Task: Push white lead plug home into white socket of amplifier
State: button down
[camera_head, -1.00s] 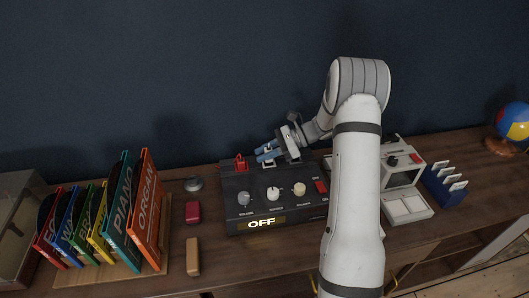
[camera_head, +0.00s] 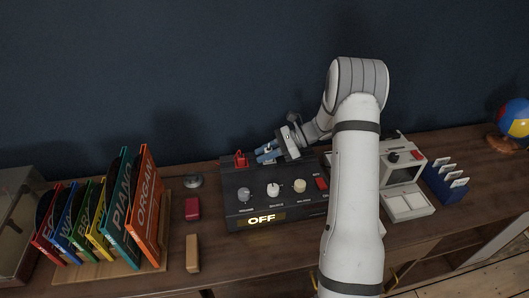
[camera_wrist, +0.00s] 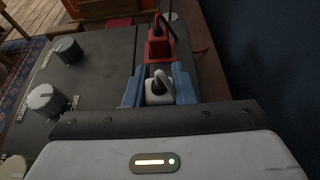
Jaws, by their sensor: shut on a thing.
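The amplifier (camera_head: 238,192) is a dark box on the shelf top with several knobs and a lit sign reading OFF. The white lead plug (camera_wrist: 159,88) sits between the blue fingers of my gripper (camera_wrist: 160,92) in the wrist view, with its lead curving up from its top. My gripper (camera_head: 268,152) is shut on it at the back edge of the amplifier. A red plug (camera_wrist: 159,45) stands just beyond it, and it also shows in the head view (camera_head: 241,159). The white socket is hidden under the plug and fingers, so I cannot tell how deep the plug sits.
Upright record sleeves (camera_head: 122,205) stand in a rack at the left. A red block (camera_head: 193,208) and a tan block (camera_head: 193,253) lie between rack and amplifier. A grey-white device (camera_head: 407,190), a blue holder (camera_head: 447,182) and a globe (camera_head: 514,124) are at the right.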

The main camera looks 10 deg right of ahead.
jog(key=shift+f, duration=0.55)
jog(key=shift+r, duration=0.2)
jog(key=shift+r+p, duration=0.55)
jog(key=shift+r, duration=0.35)
jog(key=shift+p, duration=0.35)
dwell(1.0)
jog(key=shift+f+b, duration=0.65)
jog(key=shift+f, duration=0.45)
jog(key=c, duration=1.1)
grip_release()
jog(key=v, duration=0.8)
